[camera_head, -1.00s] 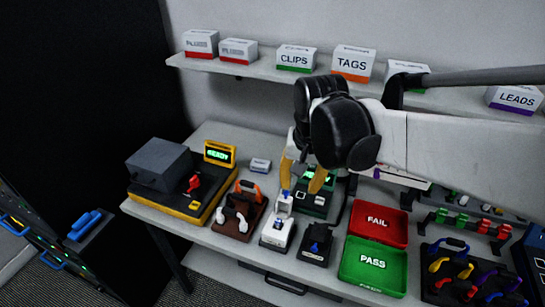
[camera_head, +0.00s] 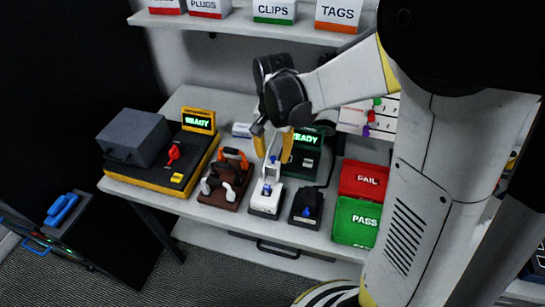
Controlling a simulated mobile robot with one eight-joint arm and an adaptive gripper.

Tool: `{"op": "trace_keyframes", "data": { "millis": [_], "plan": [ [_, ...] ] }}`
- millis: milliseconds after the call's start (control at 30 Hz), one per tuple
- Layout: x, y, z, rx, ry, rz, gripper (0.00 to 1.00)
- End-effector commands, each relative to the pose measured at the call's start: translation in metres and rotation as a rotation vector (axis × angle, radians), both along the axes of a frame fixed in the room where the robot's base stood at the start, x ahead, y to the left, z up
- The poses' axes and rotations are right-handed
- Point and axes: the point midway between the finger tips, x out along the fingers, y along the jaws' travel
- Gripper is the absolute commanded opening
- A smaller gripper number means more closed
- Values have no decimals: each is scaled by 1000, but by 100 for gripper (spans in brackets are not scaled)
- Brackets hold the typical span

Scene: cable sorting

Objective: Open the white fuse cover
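The white fuse unit (camera_head: 265,204) stands near the front edge of the table. A narrow white upright part (camera_head: 272,169) with blue on it rises at its back, and I take this for the fuse cover. A blue piece shows on top of the base. My gripper (camera_head: 273,151) is above and just behind the unit, pointing down. Its two yellow fingers are apart, one on each side above the upright part. I see nothing held between them. I cannot tell whether a finger touches the upright part.
A brown unit with orange handle (camera_head: 232,158) is close on the left, a black unit (camera_head: 306,208) close on the right. A green-screened device (camera_head: 307,150) stands behind. Red FAIL (camera_head: 364,181) and green PASS (camera_head: 354,223) trays are right. A yellow-black station (camera_head: 177,185) is left.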

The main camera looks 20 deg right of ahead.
Motion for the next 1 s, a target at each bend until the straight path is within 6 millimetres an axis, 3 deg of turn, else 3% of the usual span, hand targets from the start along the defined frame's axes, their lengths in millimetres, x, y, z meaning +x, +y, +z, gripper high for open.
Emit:
{"op": "trace_keyframes", "data": {
  "millis": [367,400,500,533,833,1000],
  "plan": [
    [0,0,-9,0,0,0,38],
    [0,0,-8,0,0,0,34],
    [0,0,-8,0,0,0,3],
    [0,0,-8,0,0,0,0],
    [-1,1,-8,-5,-7,1,0],
    [-12,9,-3,-81,-110,6,0]
  ]
}}
